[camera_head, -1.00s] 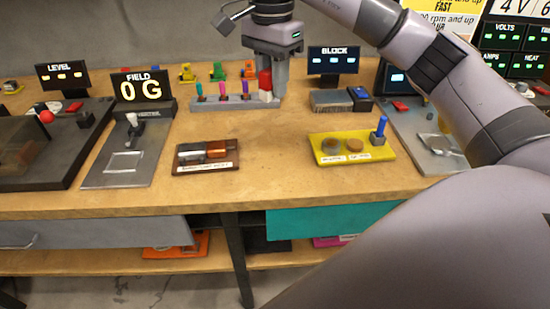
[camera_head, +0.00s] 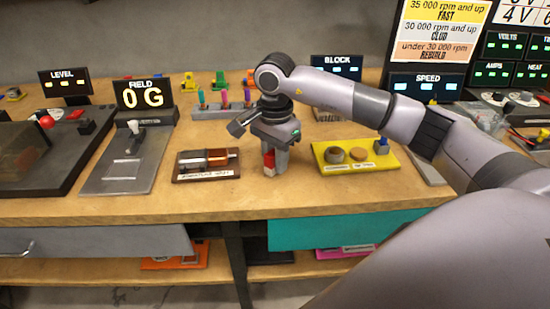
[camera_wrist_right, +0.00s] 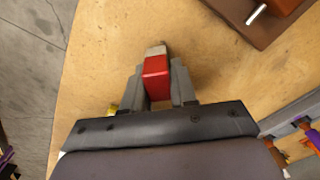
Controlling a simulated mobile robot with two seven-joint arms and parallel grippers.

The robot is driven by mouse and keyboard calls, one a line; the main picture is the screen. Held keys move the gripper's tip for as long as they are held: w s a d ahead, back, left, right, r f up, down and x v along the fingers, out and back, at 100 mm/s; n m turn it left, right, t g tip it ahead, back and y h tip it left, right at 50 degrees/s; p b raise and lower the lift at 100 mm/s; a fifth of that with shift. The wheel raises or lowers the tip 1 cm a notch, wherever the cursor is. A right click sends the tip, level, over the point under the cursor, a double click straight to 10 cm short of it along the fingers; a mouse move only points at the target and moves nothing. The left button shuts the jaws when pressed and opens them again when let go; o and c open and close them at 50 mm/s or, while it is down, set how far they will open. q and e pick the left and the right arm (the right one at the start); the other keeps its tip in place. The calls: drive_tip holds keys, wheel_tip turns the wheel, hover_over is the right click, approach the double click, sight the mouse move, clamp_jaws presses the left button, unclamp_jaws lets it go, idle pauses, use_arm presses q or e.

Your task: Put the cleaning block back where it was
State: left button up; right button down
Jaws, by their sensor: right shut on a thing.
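My right gripper (camera_head: 276,168) is in the middle of the bench in the head view, pointing down between a brown tray and a yellow tray. It is shut on a red block with a pale end (camera_head: 268,160). In the right wrist view the red block (camera_wrist_right: 157,72) sits between the two grey fingers (camera_wrist_right: 155,88), its pale end pointing away from the wrist. No label shows that this is the cleaning block. Whether it touches the bench is unclear. My left gripper is not in view.
The brown tray (camera_head: 183,178) holds a dark and copper piece. The yellow tray (camera_head: 322,162) holds round pads. A rack (camera_head: 206,113) of colored tools stands behind. The BLOCK display (camera_head: 336,66) is at the back, its base partly hidden by my arm. The bench front (camera_head: 330,198) is clear.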

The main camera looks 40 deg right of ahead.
drive_tip(key=shift+f, duration=0.2)
drive_tip(key=shift+f, duration=0.1)
drive_tip(key=c, duration=0.9)
unclamp_jaws()
drive_tip(key=shift+w+r, duration=0.1)
drive_tip(key=shift+r, duration=0.4)
wheel_tip(320, 180, up, 11)
drive_tip(key=shift+r, duration=0.15)
